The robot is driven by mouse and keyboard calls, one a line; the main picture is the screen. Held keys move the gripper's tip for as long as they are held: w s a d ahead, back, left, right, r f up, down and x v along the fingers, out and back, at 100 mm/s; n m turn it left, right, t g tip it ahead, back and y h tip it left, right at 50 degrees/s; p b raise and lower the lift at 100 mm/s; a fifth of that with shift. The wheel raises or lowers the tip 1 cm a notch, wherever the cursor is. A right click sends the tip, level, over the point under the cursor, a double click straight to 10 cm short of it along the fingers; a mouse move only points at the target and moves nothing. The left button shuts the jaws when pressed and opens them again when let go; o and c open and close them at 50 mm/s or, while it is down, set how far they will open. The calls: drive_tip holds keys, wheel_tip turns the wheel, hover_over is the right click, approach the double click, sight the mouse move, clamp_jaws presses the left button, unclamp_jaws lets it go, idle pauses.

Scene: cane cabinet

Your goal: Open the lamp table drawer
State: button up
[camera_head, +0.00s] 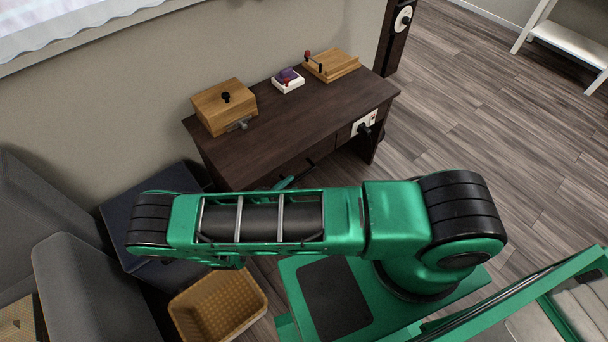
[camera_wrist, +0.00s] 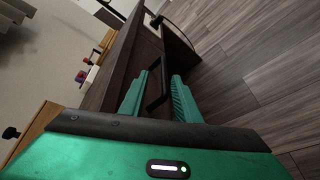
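The dark wooden lamp table (camera_head: 300,121) stands against the wall in the head view. Its drawer front (camera_wrist: 122,73) and black bar handle (camera_wrist: 155,86) show in the wrist view. My gripper (camera_wrist: 160,74) is open, with one green finger on each side of the handle. Gaps show between the handle and both fingers. In the head view my arm hides most of the drawer front, and only a bit of my gripper (camera_head: 287,182) shows beyond it. The drawer looks shut, though much of its front is hidden.
On the tabletop are a wooden box (camera_head: 225,105) with a black knob, a small white device (camera_head: 288,83) and a wooden block with levers (camera_head: 331,65). A wicker basket (camera_head: 217,304) and grey chair (camera_head: 85,290) stand at lower left. Open floor lies right of the table.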

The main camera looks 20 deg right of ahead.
sight(304, 174)
drive_tip(key=shift+n+t, duration=0.5)
drive_tip(key=shift+t, duration=0.1)
drive_tip(key=x, duration=0.3)
drive_tip(key=f+x, duration=0.1)
drive_tip(key=x, duration=0.3)
drive_tip(key=f+x, duration=0.1)
drive_tip(key=x, duration=0.2)
drive_tip(key=shift+d+f, duration=0.1)
drive_tip(key=shift+f, duration=0.05)
clamp_jaws()
